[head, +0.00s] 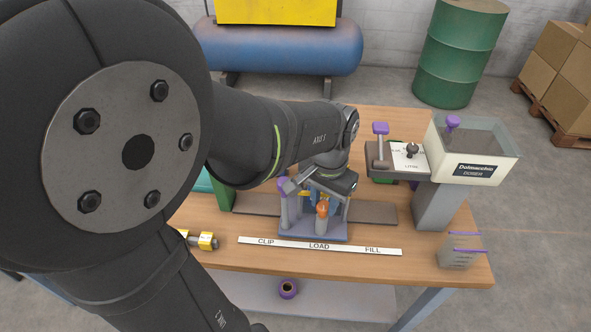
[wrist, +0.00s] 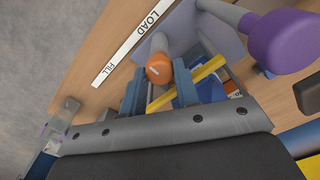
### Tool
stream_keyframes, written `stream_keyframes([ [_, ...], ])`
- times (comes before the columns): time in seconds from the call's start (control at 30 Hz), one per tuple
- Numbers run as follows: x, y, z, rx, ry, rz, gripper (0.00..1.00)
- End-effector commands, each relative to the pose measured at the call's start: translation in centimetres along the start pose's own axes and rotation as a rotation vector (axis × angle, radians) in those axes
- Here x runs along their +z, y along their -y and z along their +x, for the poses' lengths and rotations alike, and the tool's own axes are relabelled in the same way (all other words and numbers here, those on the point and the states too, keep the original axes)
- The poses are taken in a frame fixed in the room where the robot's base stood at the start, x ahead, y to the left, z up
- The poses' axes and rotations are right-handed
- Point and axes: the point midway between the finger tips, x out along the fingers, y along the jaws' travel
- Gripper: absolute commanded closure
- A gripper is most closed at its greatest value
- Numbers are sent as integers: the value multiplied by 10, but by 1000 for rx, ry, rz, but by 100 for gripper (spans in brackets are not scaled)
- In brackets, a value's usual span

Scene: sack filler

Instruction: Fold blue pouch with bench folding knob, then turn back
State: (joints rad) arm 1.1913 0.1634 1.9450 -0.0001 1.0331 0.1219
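The station at LOAD, on a blue-grey base (head: 310,230), has an upright post topped by an orange knob (head: 322,208). The orange knob also shows in the wrist view (wrist: 159,69). A purple knob (head: 283,184) stands at its left and looms large in the wrist view (wrist: 285,40). My gripper (wrist: 159,80) points down over the station, its two blue-grey fingers apart, with the orange knob between their tips. I cannot tell whether they touch it. A blue surface (wrist: 212,118), perhaps the pouch, shows partly behind a yellow bar (wrist: 190,83); the rest is hidden.
A white strip (head: 345,248) reads CLIP, LOAD, FILL. The doser (head: 480,150) stands at the right, with a purple-knobbed lever (head: 380,128) beside it. A yellow-and-grey part (head: 207,241) lies at the front left; a small grey block (head: 455,258) stands at the right corner.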

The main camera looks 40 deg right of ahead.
Motion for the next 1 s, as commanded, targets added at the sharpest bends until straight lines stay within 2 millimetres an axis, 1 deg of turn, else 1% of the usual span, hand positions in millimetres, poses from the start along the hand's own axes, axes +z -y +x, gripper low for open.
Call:
stream_keyframes([
  [0.13,0,0,0,0,0,65,94],
  [0.4,0,0,-1,0,0,313,94],
  [0.5,0,-1,-1,0,0,375,94],
  [0.67,0,-1,-1,0,0,417,94],
  [0.9,0,-1,-1,0,-1,417,94],
  [0.93,0,-1,-1,0,-1,417,70],
  [0.97,0,-1,-1,0,-1,417,64],
  [1.0,0,-1,-1,0,-1,416,62],
])
